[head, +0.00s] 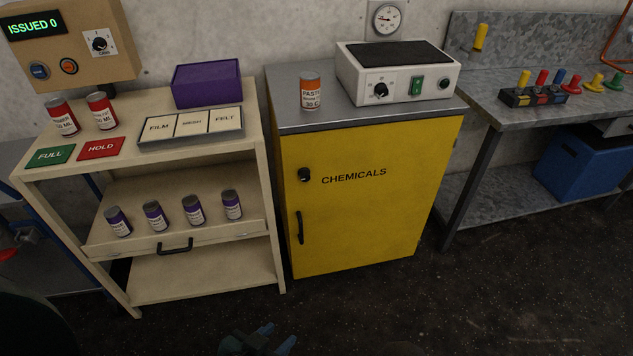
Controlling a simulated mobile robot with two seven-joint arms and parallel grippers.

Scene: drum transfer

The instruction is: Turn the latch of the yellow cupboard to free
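The yellow cupboard (365,220) marked CHEMICALS stands in the middle of the head view with its door shut. Its latch, a small black knob (304,174), sits at the upper left of the door. A black upright handle (299,228) is below the latch. My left gripper (277,337) shows at the bottom edge, low in front of the cupboard and well apart from it. Its two blue-grey fingers look spread, with nothing between them. My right gripper is out of view.
A cream shelf unit (272,232) with cans and a pulled-out tray stands close on the left. An orange PASTE can (310,93) and a white hotplate (398,78) stand on the cupboard. A metal bench (520,130) is on the right. The floor in front is clear.

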